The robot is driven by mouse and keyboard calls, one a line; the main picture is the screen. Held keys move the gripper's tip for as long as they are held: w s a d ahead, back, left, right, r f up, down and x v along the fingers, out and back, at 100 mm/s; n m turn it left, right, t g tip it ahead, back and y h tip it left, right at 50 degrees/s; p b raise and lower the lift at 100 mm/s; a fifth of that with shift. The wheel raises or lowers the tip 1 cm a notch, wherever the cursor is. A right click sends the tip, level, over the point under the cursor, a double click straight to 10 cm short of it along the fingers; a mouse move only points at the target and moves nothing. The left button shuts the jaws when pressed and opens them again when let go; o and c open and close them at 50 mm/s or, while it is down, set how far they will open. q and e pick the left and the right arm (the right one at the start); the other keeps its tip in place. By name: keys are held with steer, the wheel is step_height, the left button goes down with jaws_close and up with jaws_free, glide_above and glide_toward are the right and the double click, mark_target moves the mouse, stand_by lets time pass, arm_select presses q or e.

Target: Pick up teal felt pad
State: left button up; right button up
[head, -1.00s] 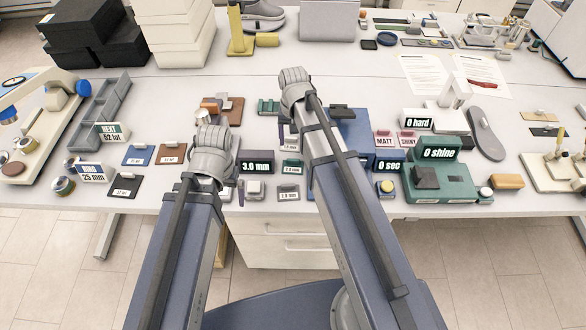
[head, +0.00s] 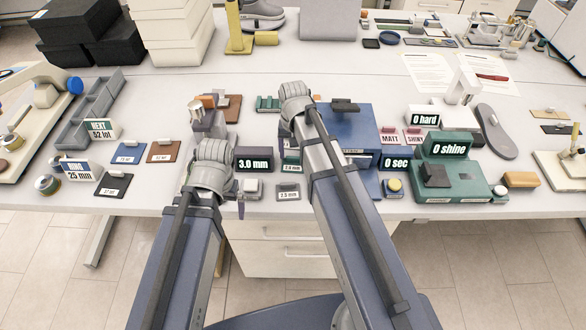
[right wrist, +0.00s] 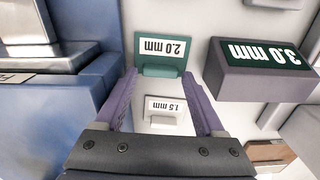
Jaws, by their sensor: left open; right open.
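A small teal pad (head: 290,161) with a "2.0 mm" label sits near the table's front, right of the black "3.0 mm" display. It also shows in the right wrist view (right wrist: 163,70), just past the fingertips. My right gripper (right wrist: 160,80) is open and empty, its purple fingers either side of a white "1.5 mm" tag (right wrist: 168,106); in the head view my arm hides most of it. My left gripper is mostly hidden behind its own wrist; one purple finger (head: 240,207) shows at the table's front edge. I see nothing held.
The "3.0 mm" display (right wrist: 265,70) stands close beside my right gripper. A blue box (head: 345,130) is on its other side. A small green piece (head: 268,104) lies farther back.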

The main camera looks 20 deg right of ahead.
steer(key=shift+f, duration=0.15)
steer(key=c, duration=1.1)
steer(key=shift+r+p, duration=0.2)
steer(key=shift+p, duration=0.1)
step_height(320, 180, up, 18)
steer(key=p, duration=1.7)
steer(key=shift+f+p, duration=0.25)
steer(key=shift+p, duration=0.05)
steer(key=shift+f, duration=0.1)
